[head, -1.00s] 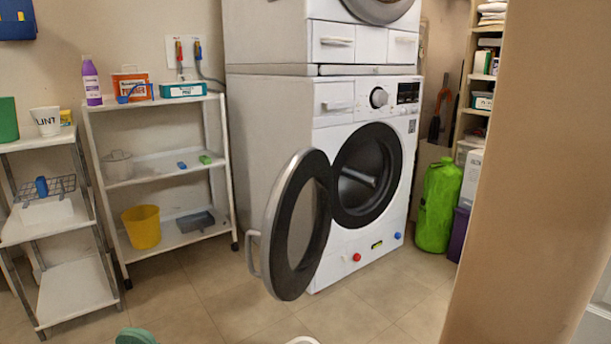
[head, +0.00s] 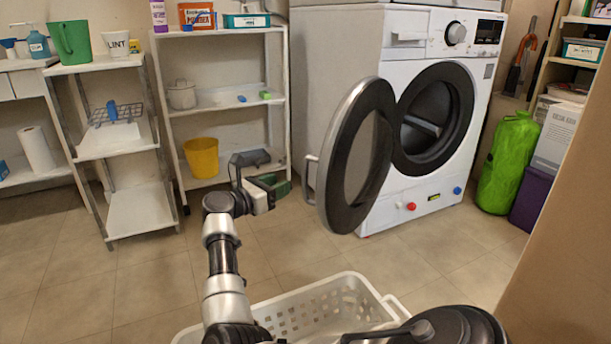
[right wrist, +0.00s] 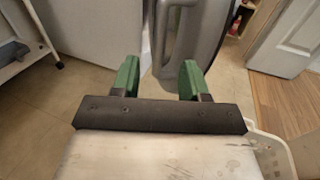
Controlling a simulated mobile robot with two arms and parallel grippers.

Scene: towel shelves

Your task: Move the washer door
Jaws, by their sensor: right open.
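The washer door (head: 346,208) is a round, dark-glazed door with a silver rim. It stands wide open on the front of the white washer (head: 343,50), swung out toward me, with the dark drum opening behind it. Its handle (head: 308,180) is on the left, outer side. My right gripper (head: 277,187) is open and empty, just left of the handle, with a small gap in the head view. In the right wrist view, the green fingers (right wrist: 160,78) are apart and the grey door (right wrist: 203,35) is just beyond them. My left gripper is not in view.
A white laundry basket (head: 345,283) stands on the floor in front. A white shelf rack (head: 225,104) with a yellow bucket (head: 201,157) is behind my gripper. A green bag (head: 508,165) stands right of the washer. A beige wall edge (head: 570,220) fills the right.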

